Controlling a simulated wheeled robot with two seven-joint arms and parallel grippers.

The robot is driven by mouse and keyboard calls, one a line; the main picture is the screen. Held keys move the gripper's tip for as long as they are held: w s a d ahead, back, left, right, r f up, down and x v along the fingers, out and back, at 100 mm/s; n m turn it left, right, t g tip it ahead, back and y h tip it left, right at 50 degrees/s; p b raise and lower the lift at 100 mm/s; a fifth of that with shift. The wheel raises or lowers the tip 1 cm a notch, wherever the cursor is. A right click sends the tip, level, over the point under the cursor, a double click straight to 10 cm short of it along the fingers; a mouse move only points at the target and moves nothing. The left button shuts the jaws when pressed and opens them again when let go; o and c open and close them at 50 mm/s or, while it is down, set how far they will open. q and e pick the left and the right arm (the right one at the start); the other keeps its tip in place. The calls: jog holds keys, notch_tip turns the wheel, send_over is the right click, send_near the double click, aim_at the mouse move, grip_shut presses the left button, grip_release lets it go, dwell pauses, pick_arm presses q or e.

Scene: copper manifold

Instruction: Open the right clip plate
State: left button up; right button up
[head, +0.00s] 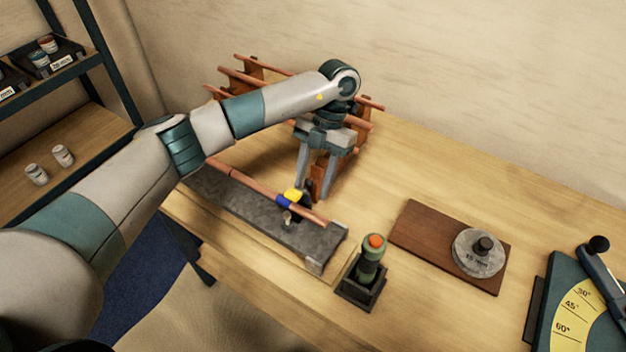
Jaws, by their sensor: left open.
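My left gripper (314,190) is open, pointing down, with its two grey fingers apart above the right half of a dark grey slab. A copper pipe (245,180) lies along this slab (225,197). Near its right end is a small fixture with a yellow part (293,194), a blue band (283,201) and a dark upright piece. The left finger is close to this fixture; I cannot tell if they touch. I cannot make out for sure which part is the right clip plate, or whether it is open. My right gripper is not in view.
A wooden rack with copper pipes (243,72) stands behind my left arm. In front right are a green tool with an orange top (371,262), a brown board (420,232) with a round grey disc (478,254), and an angle-marked bender (575,310). A shelf stands left.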

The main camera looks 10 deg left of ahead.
pick_arm(q)
jog(key=shift+r, duration=0.15)
jog(key=shift+p+v, duration=0.7)
jog(key=shift+v, duration=2.2)
